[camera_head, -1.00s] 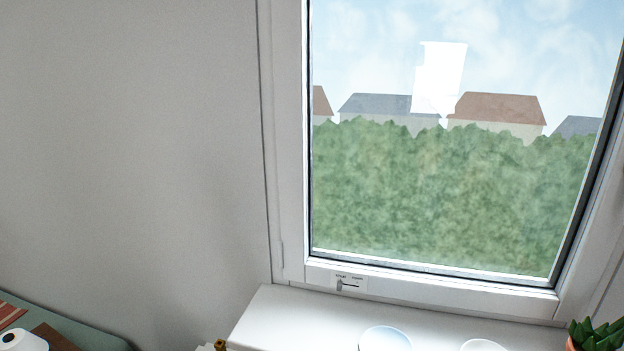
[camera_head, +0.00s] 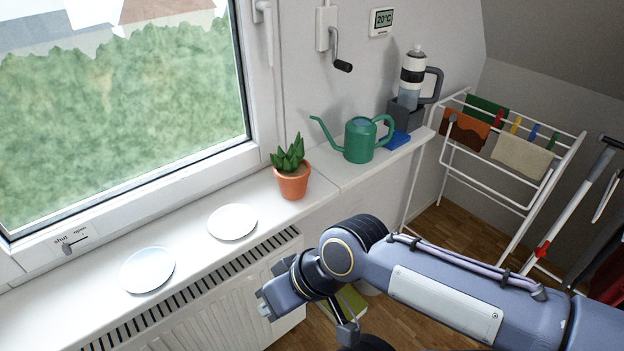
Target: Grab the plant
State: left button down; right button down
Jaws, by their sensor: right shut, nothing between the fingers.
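The plant (camera_head: 291,168) is a green succulent in a terracotta pot. It stands upright on the white windowsill, right of the window. My right gripper (camera_head: 264,309) is at the end of my right arm, which comes in from the lower right. It is shut and empty, in front of the radiator, below the plant and nearer to me, clear of the pot. My left gripper is out of view.
Two saucers, one bluish (camera_head: 147,270) and one white (camera_head: 232,222), lie on the windowsill (camera_head: 190,235) left of the plant. A green watering can (camera_head: 359,140) stands right of it, beside a blue item (camera_head: 397,141). A drying rack (camera_head: 510,150) stands at the right.

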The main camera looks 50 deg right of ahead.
aim_at(291, 172)
jog(key=z, duration=1.55)
jog(key=i+l+u, duration=0.1)
jog(key=i+l, duration=0.25)
jog(key=i+l+u, duration=0.15)
jog(key=i+l, duration=0.2)
jog(key=l, duration=0.2)
jog(key=i+l+u, duration=0.1)
jog(key=i+l, duration=0.2)
jog(key=l, duration=0.2)
jog(key=u, duration=1.45)
